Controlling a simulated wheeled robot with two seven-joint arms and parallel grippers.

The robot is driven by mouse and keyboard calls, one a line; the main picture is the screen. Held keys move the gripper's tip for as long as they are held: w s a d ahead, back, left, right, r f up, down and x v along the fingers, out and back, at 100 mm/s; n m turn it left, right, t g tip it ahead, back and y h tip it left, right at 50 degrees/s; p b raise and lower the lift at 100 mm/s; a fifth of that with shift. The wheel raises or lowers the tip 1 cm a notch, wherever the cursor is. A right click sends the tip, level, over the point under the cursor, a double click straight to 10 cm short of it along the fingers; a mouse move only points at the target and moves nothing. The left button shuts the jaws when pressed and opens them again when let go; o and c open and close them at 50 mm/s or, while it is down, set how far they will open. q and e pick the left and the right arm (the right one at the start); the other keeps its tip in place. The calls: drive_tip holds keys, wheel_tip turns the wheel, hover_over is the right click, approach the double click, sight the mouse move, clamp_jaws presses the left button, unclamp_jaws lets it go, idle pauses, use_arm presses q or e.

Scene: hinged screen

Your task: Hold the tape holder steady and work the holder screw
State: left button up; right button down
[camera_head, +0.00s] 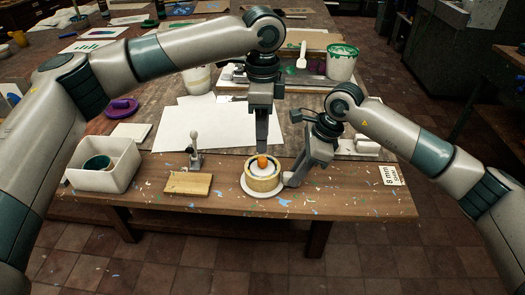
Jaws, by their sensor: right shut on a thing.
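The tape holder (263,184) is a round, cream-yellow piece on a white disc base near the table's front edge. An orange knob, which looks like the holder screw (262,161), stands upright at its centre. My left gripper (262,150) points straight down over the orange knob, its tips at or just above it. Its fingers line up in this view, so I cannot see whether they are apart or touch the knob. My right gripper (288,181) comes in low from the right and is shut on the right side of the tape holder. Its fingertips are partly hidden.
A wooden block (188,183) and a small metal stand (195,155) lie left of the holder. A white bin (104,180) with a teal cup stands further left. White paper sheets (205,122) lie behind. A label card (391,175) lies at the right edge.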

sight(262, 160)
use_arm(q)
wheel_tip(262, 160, down, 6)
drive_tip(key=shift+f, duration=0.3)
drive_tip(key=c, duration=0.7)
drive_tip(key=o, duration=0.7)
